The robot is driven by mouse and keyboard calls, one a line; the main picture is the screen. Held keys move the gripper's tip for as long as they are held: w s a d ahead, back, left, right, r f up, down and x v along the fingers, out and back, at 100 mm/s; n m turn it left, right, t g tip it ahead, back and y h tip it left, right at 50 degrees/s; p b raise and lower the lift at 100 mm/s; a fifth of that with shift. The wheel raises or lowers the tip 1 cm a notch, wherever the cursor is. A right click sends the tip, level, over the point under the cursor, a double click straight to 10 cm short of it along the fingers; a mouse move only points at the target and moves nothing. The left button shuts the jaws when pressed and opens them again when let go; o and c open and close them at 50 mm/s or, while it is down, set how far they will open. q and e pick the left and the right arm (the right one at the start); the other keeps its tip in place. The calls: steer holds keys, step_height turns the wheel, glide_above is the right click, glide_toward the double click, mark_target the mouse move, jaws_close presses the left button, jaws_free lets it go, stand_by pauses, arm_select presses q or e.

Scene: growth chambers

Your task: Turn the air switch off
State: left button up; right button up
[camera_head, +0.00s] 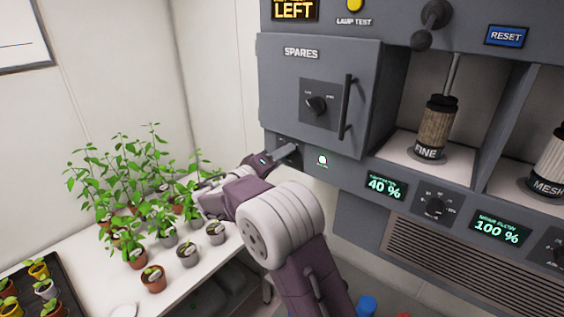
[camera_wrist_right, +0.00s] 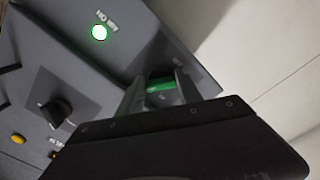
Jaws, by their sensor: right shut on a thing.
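My right gripper (camera_head: 290,152) reaches in from below to the lower left of the grey cabinet, under the SPARES door. In the right wrist view its two fingers (camera_wrist_right: 160,92) stand on either side of a small part with a green face, the air switch (camera_wrist_right: 158,86), and are shut on it. The fingers hide most of the switch, so its exact position cannot be told. A round indicator light (camera_head: 322,160) beside it glows white-green; it also shows in the right wrist view (camera_wrist_right: 99,32). My left gripper is not in view.
The SPARES door (camera_head: 317,70), with a dark knob (camera_head: 316,104) and a bar handle (camera_head: 347,107), is closed above my gripper. A white table (camera_head: 105,285) with several potted plants stands at left. A display (camera_head: 385,186) reads 40 %.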

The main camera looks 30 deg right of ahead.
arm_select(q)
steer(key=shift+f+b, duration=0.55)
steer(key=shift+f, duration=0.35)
arm_select(e)
steer(key=shift+r+n, duration=0.2)
steer(key=shift+n, duration=7.6)
steer(key=o, duration=1.4)
steer(key=shift+c, duration=0.2)
steer(key=shift+r, duration=0.1)
steer(key=shift+a, duration=0.1)
